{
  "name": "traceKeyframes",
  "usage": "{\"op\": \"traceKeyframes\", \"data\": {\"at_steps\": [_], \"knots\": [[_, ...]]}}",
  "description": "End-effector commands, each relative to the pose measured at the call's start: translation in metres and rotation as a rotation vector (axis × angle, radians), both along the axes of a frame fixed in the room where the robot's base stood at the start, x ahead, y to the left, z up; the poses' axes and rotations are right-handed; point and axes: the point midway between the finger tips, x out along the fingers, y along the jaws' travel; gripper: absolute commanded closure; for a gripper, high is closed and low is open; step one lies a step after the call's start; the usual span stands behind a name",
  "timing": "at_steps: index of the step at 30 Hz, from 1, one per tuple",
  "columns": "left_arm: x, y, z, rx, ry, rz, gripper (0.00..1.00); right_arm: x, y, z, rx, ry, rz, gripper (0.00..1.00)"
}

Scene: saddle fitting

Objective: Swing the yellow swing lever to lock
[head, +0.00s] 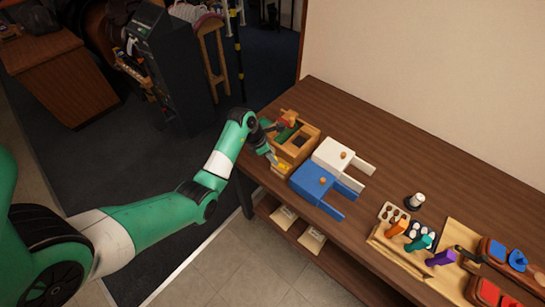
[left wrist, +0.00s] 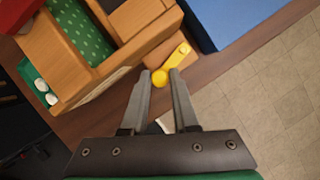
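The yellow swing lever (left wrist: 172,63) sits on a wooden block (left wrist: 160,52) at the bench edge, beside a wooden box. It has a round knob at its near end and a bar running up to the right. In the head view the lever (head: 283,168) is small and partly hidden by my gripper. My left gripper (left wrist: 162,80) is open, with its two fingers apart on either side of the knob's near side. Whether the fingers touch the knob I cannot tell. The left gripper (head: 273,160) also shows in the head view. My right gripper is not in view.
The wooden box (head: 309,128) with green lining stands just behind the lever. A blue block (head: 314,182) and a white block (head: 338,154) lie to its right. Racks with coloured tools (head: 411,235) stand farther right. The bench's front edge is close to the lever.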

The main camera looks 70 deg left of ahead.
Motion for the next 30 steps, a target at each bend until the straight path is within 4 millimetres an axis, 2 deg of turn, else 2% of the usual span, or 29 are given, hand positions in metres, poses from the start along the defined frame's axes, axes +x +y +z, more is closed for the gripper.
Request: {"op": "traceKeyframes", "data": {"at_steps": [1, 4, 12, 21, 30], "knots": [[0.000, 0.000, 0.000, 0.000, 0.000, 0.000, 0.83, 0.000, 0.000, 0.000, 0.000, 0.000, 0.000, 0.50], [0.000, 0.000, 0.000, 0.000, 0.000, 0.000, 1.00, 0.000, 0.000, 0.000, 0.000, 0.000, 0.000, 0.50], [0.000, 0.001, 0.001, 0.000, 0.001, -0.012, 1.00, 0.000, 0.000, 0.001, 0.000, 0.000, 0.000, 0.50], [0.010, 0.008, 0.000, -0.002, 0.001, -0.231, 1.00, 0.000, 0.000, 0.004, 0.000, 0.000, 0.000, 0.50], [0.011, 0.008, 0.000, 0.001, -0.001, -0.259, 1.00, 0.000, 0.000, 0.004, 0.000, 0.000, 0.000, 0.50]]}}
